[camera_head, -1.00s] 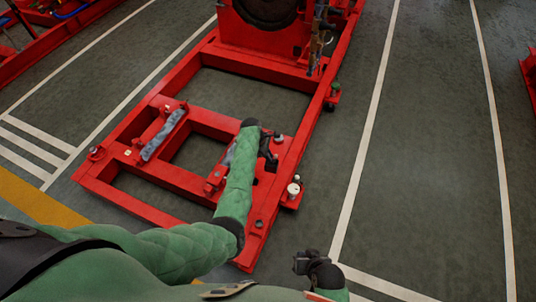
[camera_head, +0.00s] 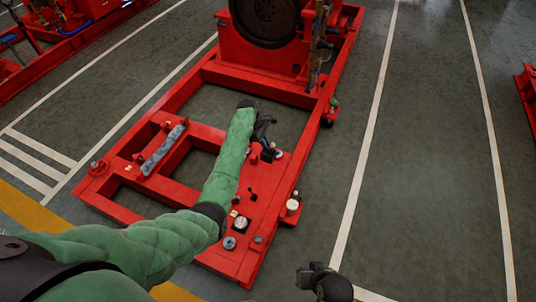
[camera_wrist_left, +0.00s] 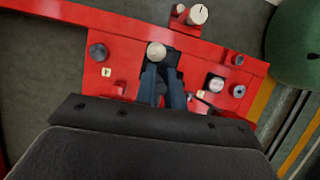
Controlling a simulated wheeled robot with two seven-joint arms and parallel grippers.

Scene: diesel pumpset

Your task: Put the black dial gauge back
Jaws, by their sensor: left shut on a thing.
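My left gripper (camera_head: 263,132) reaches over the right part of the red frame. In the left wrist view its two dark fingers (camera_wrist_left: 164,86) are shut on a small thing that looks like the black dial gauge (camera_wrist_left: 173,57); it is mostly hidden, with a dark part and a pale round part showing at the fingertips. A separate white-faced round instrument with a dark rim (camera_wrist_left: 215,84) sits on the frame, and also shows in the head view (camera_head: 241,223). My right gripper (camera_head: 306,274) is low in the head view, away from the frame; its fingers are unclear.
The red frame (camera_head: 130,214) has open gaps between its beams. A white knob (camera_head: 292,205) stands on a side bracket. Grey round fittings (camera_head: 229,242) and a grey bar (camera_head: 163,151) are on the frame. The engine is at the back.

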